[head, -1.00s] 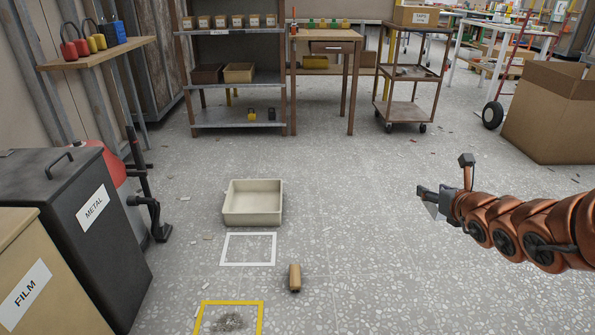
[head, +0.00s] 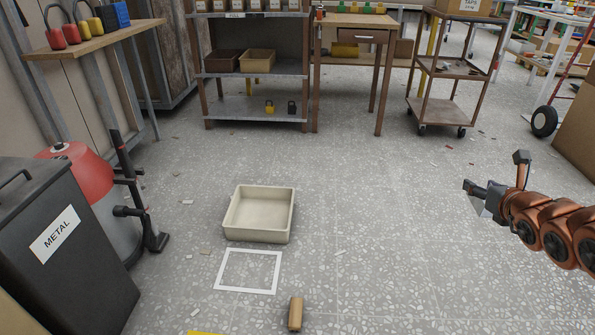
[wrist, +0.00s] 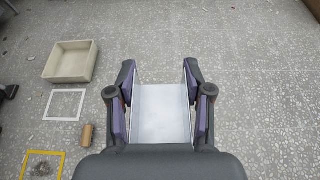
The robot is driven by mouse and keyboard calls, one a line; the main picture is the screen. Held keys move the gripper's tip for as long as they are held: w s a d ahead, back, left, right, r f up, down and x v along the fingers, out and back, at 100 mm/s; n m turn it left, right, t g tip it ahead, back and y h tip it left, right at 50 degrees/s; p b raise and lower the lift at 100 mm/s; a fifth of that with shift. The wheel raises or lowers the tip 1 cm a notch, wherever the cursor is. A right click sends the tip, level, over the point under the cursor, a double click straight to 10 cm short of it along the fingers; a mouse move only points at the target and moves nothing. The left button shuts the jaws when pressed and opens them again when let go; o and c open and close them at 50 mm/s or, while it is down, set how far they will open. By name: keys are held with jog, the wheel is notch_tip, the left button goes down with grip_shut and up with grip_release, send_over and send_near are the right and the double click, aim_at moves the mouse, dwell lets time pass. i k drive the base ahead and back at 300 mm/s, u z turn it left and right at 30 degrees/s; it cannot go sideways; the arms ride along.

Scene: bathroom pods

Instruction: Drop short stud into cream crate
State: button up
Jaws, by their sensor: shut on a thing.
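The cream crate (head: 258,236) is an open, shallow, empty box on the floor left of centre. It also shows at the upper left of the wrist view (wrist: 64,80). My gripper (head: 476,190) is well to the right of the crate in the head view, above the floor. In the wrist view, my gripper (wrist: 159,68) has its two fingers either side of a pale grey, flat-faced piece, which I take as the short stud (wrist: 165,115). It is shut on the stud. Only a small pale corner of the stud (head: 476,207) shows in the head view.
A white floor square (head: 248,289) lies in front of the crate, with a tan cylinder (head: 296,313) near it. A METAL bin (head: 60,235) and a red-topped container (head: 85,170) stand at left. Shelves (head: 250,107), a table (head: 360,20) and a cart (head: 440,110) stand behind. The middle floor is mostly clear.

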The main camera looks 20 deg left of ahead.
aim_at(264, 218)
jog(key=i, duration=3.35)
jog(key=u, duration=3.65)
jog(key=i, duration=0.5)
jog(key=u, duration=0.05)
